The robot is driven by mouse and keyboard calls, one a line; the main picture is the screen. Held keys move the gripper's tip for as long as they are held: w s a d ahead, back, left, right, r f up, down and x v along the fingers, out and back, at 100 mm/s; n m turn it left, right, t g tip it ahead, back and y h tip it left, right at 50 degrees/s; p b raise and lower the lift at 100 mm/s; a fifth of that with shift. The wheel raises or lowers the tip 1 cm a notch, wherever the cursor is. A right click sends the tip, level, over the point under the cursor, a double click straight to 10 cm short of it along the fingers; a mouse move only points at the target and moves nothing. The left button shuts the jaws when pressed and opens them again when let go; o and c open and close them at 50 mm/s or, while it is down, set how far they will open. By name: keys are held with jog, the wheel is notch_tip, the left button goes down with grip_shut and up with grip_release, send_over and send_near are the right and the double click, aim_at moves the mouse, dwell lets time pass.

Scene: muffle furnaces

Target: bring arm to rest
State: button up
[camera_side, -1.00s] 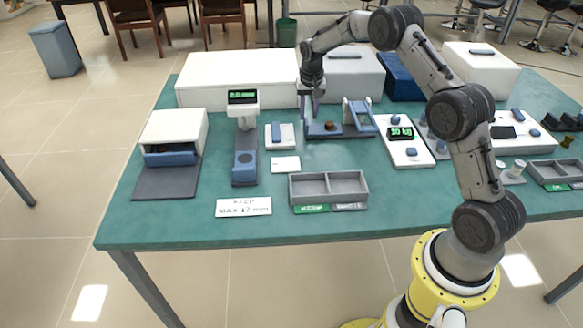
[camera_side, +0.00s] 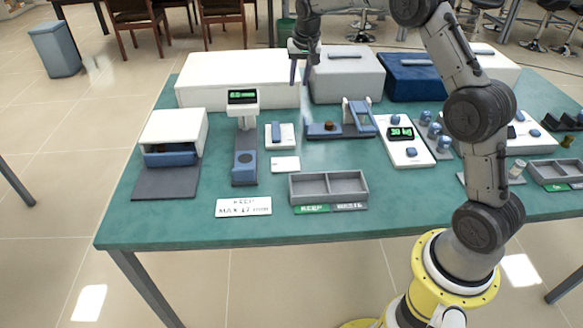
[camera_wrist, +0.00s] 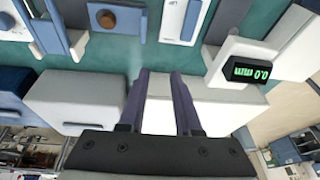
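My gripper (camera_side: 300,72) is raised above the back of the green table, in front of the white boxes. In the wrist view its two purple-grey fingers (camera_wrist: 160,80) stand apart with nothing between them, so it is open and empty. Below it, a blue device (camera_side: 340,130) with an upright frame carries a small brown round piece (camera_side: 329,125). The same brown piece shows in the wrist view (camera_wrist: 106,19).
A gauge with a green display (camera_side: 242,97), a small furnace (camera_side: 173,135), a two-part grey tray (camera_side: 328,187) and a white device with a display (camera_side: 404,140) stand on the table (camera_side: 150,222). Large white boxes (camera_side: 238,80) and a blue box (camera_side: 415,78) line the back edge.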

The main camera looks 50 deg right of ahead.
jog(key=s+a+r+n+t, duration=0.2)
jog(key=s+a+r, duration=0.4)
jog(key=s+r, duration=0.25)
jog(key=s+a+r+n+t, duration=0.1)
jog(key=s+a+r, duration=0.6)
jog(key=s+r, duration=0.15)
jog(key=s+a+f+n+y, duration=0.1)
jog(key=s+a+n, duration=0.25)
jog(key=s, duration=1.15)
jog(key=s+a+f+n, duration=0.1)
jog(key=s+f+n, duration=0.1)
jog(key=s+f, duration=0.5)
jog(key=shift+s+a+f+g+y, duration=0.15)
jog(key=shift+a+f+g+y, duration=0.2)
jog(key=shift+f, duration=0.35)
